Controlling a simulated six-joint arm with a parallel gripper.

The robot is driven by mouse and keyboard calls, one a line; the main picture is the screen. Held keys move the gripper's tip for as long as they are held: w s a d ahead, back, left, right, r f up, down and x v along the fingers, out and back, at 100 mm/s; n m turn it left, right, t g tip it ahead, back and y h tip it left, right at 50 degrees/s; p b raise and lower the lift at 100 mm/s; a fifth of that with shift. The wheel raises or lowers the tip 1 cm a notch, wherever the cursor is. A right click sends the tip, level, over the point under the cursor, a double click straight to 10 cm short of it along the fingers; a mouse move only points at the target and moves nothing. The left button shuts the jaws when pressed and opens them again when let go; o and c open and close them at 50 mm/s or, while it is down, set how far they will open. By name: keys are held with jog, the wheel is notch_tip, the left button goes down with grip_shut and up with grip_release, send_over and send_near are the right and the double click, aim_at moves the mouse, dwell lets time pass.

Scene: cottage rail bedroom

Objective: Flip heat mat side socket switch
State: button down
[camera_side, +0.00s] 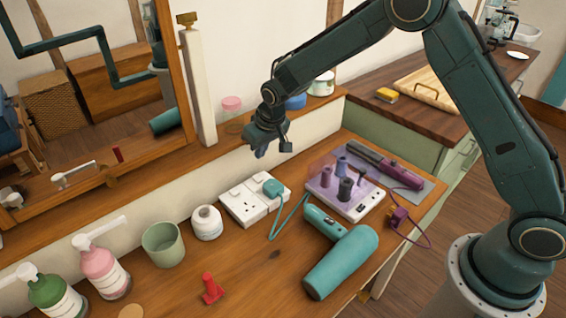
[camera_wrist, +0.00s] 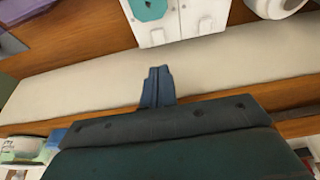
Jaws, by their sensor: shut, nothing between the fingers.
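A white double socket (camera_side: 243,213) lies on the wooden table by the low cream wall. A teal plug (camera_side: 273,188) is in its right half, the half nearer the mat; the left half has bare pin holes. Small switches show on its top, but their positions are too small to tell. In the wrist view the socket (camera_wrist: 187,18) is at the top edge, partly cut off, with the teal plug (camera_wrist: 149,8). My gripper (camera_side: 260,154) is shut and empty, above the wall ledge behind the socket and apart from it. Its closed blue fingers show in the wrist view (camera_wrist: 157,76).
A purple straightener (camera_side: 385,165) lies on a grey heat mat (camera_side: 425,192), by a lilac curler box (camera_side: 335,195). A loose purple plug (camera_side: 399,216), teal hairdryer (camera_side: 340,262), white jar (camera_side: 207,223) and green cup (camera_side: 163,245) stand or lie around. A mirror (camera_side: 100,80) is at left.

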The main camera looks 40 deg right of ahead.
aim_at(261, 180)
jog(key=shift+s+x, duration=0.2)
jog(key=shift+x, duration=1.9)
jog(key=shift+s+x, duration=0.15)
jog(key=shift+x, duration=1.9)
jog(key=shift+f, duration=0.15)
jog(key=shift+f, duration=0.25)
jog(key=shift+s+f, duration=0.1)
jog(key=shift+s, duration=0.05)
jog(key=shift+s+f, duration=0.2)
jog(key=shift+s, duration=0.65)
jog(key=shift+r, duration=0.1)
jog(key=shift+w+r, duration=0.1)
jog(key=shift+r, duration=0.4)
jog(key=w+v, duration=0.1)
jog(key=v, duration=1.2)
jog(key=shift+r, duration=0.4)
